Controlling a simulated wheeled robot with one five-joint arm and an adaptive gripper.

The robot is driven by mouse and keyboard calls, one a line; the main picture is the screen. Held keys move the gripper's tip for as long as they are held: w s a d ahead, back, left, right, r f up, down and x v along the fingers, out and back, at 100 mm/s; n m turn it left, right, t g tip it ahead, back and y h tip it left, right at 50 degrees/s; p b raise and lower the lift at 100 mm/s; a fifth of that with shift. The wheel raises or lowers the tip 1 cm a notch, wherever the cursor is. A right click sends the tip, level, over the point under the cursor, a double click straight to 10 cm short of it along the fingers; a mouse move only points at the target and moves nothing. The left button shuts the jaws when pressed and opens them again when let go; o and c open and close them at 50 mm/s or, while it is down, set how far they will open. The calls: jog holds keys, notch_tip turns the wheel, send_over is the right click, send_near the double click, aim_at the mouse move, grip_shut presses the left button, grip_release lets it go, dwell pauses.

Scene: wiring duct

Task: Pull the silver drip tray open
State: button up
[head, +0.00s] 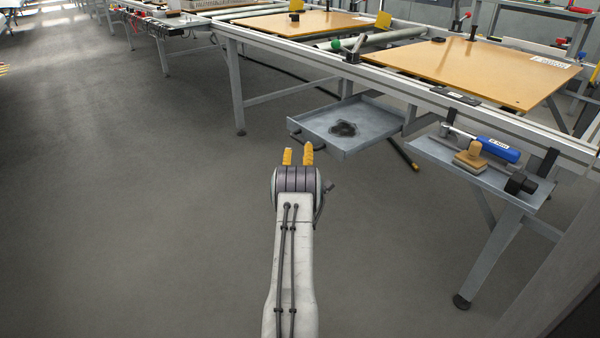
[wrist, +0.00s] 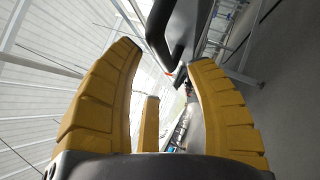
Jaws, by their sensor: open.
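The silver drip tray (head: 370,128) is a shallow metal tray under the workbench, with a dark patch on its floor. It juts out past the bench edge toward my gripper. A dark handle (head: 293,137) shows at its near left side, partly hidden behind my fingers. My gripper (head: 298,156) has yellow fingers, open, just in front of that handle in the head view. In the wrist view my gripper (wrist: 164,56) is open, with a dark curved handle (wrist: 158,35) ahead between the fingertips. I cannot tell whether any finger touches it.
A workbench (head: 235,85) with wooden boards stands behind the tray. To the right, a grey side shelf (head: 430,150) holds a blue-handled tool (head: 498,149) and a wooden-topped block (head: 470,158). Bench legs stand either side. The grey floor at left is clear.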

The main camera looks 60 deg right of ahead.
jog(key=v, duration=0.7)
jog(key=shift+a+r, duration=0.1)
jog(key=shift+r, duration=0.05)
dwell(0.6)
